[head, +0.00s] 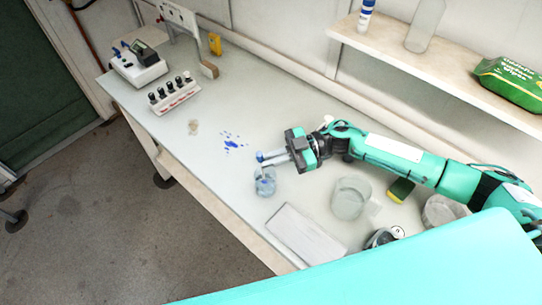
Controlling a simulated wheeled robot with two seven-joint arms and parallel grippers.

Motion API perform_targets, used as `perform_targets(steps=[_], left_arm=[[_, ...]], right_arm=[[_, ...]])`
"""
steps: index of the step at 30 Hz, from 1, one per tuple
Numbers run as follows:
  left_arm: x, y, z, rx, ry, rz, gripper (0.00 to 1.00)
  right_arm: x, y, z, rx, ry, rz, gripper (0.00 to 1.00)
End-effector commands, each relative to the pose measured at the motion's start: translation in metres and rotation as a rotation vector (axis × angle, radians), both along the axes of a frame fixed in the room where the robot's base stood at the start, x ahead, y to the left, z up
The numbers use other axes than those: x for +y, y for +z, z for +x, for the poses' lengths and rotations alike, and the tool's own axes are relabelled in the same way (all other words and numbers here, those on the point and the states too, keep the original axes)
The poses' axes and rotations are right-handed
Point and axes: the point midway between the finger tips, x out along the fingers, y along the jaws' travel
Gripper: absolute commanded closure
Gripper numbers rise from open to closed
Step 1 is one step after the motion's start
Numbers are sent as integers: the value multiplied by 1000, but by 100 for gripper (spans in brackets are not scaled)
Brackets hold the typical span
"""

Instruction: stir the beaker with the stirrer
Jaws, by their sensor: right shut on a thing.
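A small clear glass beaker (265,187) with bluish contents stands on the table near its front edge. My right gripper (272,159) is just above and slightly right of the beaker, its fingers pointing left. It is shut on the stirrer (260,157), whose blue-tinted end shows at the fingertips. The stirrer is thin, and I cannot tell clearly how far it reaches into the beaker. My left gripper is out of view.
Blue spots (233,143) mark the table left of the gripper. A vial rack (174,95) and a white device (138,68) stand far left. A shelf (450,73) overhangs the back.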

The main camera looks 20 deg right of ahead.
Motion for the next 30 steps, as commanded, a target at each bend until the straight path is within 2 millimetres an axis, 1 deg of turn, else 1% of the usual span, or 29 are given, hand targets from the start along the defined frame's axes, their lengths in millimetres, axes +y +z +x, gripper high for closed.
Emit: perform_targets(steps=[1,5,15,21,25,30], left_arm=[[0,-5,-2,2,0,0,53],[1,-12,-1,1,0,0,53],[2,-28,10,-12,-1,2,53],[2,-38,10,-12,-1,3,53],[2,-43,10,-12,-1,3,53],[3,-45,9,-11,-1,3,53]], right_arm=[[0,-7,1,1,0,0,100],[-1,-17,3,2,0,1,100],[-3,-44,8,2,0,1,100],[-5,-59,10,1,1,1,100],[-6,-67,12,0,0,0,100],[-6,-72,13,1,0,0,100]])
